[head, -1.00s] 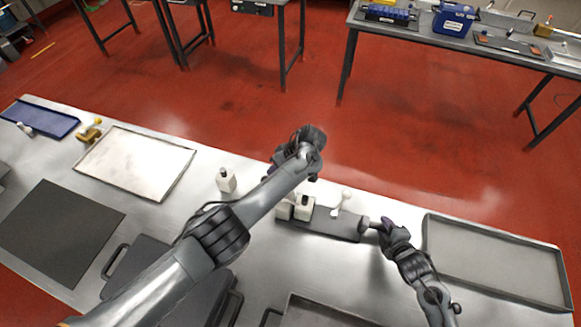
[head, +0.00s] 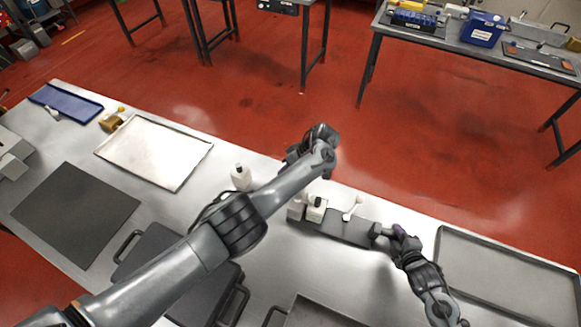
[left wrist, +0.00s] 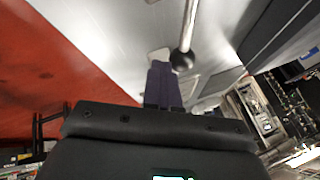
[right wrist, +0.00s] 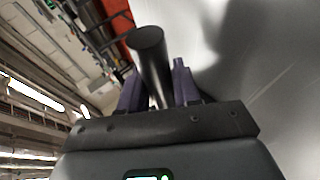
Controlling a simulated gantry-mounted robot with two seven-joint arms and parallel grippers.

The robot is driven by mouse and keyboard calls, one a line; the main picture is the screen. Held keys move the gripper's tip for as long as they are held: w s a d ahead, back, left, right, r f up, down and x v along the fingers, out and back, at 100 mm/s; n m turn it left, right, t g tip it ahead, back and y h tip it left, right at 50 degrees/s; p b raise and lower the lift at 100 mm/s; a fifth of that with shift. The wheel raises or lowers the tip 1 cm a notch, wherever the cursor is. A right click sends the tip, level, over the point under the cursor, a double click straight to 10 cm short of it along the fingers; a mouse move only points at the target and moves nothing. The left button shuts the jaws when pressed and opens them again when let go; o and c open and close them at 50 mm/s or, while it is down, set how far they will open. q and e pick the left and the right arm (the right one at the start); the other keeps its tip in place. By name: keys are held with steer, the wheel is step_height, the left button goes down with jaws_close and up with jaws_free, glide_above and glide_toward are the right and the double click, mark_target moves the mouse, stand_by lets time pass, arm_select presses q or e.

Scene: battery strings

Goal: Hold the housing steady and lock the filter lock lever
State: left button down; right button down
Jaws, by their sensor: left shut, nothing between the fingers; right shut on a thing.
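The housing (head: 345,226) is a long dark block lying on the metal table, with white blocks at its left and a white ball-ended lever (head: 353,207) standing on it. My right gripper (head: 388,232) is shut on a dark cylindrical stub at the housing's right end; the stub (right wrist: 150,58) also shows between the purple fingers in the right wrist view. My left gripper (left wrist: 162,78) is shut and empty. A metal rod with a black ball knob (left wrist: 182,60) is close beside its fingertips; contact is unclear.
A white bottle-like piece (head: 241,178) stands left of the housing. A grey tray (head: 445,245) is at the right, a pale tray (head: 155,152) at the left, and a dark handled case (head: 170,270) in front. Bare table lies around the housing.

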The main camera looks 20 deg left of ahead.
arm_select(q)
steer(key=v, duration=1.2)
arm_select(e)
steer(key=shift+s+f, duration=0.25)
steer(key=shift+f, duration=0.3)
arm_select(q)
steer(key=shift+w, duration=0.1)
arm_select(e)
steer(key=c, duration=1.2)
jaws_free()
steer(key=o, duration=0.5)
steer(key=shift+s, duration=0.1)
steer(key=shift+r, duration=0.2)
steer(key=shift+r, duration=0.1)
steer(key=shift+d+r, duration=0.1)
